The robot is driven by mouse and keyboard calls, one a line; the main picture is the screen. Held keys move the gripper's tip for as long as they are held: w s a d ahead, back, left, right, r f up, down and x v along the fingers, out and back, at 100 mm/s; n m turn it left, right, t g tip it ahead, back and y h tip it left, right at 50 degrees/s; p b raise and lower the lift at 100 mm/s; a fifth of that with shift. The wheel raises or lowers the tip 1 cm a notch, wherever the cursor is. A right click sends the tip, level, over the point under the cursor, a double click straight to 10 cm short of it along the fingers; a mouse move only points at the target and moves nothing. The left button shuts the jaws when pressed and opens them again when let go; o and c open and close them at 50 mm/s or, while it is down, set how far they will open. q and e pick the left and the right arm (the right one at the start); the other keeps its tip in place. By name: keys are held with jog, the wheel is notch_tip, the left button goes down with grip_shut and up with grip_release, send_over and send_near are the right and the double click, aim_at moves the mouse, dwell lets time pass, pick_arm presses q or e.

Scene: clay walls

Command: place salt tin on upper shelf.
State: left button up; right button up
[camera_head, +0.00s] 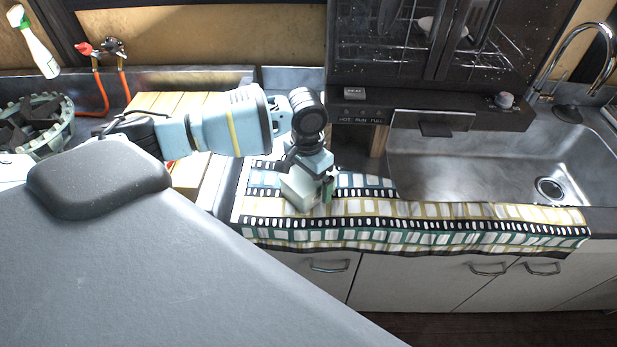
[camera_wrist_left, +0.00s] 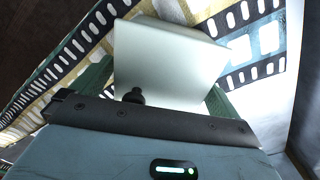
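A plain pale box, which I take to be the salt tin (camera_head: 300,188), is at the left end of the film-strip-patterned cloth on the counter. My left gripper (camera_head: 326,186) points down at it from above. In the left wrist view the tin (camera_wrist_left: 168,60) fills the space between the two green fingers of my left gripper (camera_wrist_left: 160,95), which appear closed against its sides. I cannot tell whether the tin's base touches the cloth. My right gripper is not in view. I cannot make out an upper shelf for certain.
The patterned cloth (camera_head: 420,224) runs along the counter's front edge. A dark rack unit (camera_head: 400,50) stands behind it. A steel sink (camera_head: 480,170) with a tap (camera_head: 565,55) lies to the right. A slatted wooden board (camera_head: 150,102), green crate (camera_head: 60,125) and spray bottle (camera_head: 38,48) are left.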

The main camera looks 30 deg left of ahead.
pick_arm(q)
jog(key=r, duration=0.5)
jog(key=r+p, duration=0.1)
jog(key=r, duration=0.4)
jog(key=shift+w+a+r, duration=0.1)
jog(key=shift+a+r, duration=0.1)
jog(key=shift+r, duration=0.95)
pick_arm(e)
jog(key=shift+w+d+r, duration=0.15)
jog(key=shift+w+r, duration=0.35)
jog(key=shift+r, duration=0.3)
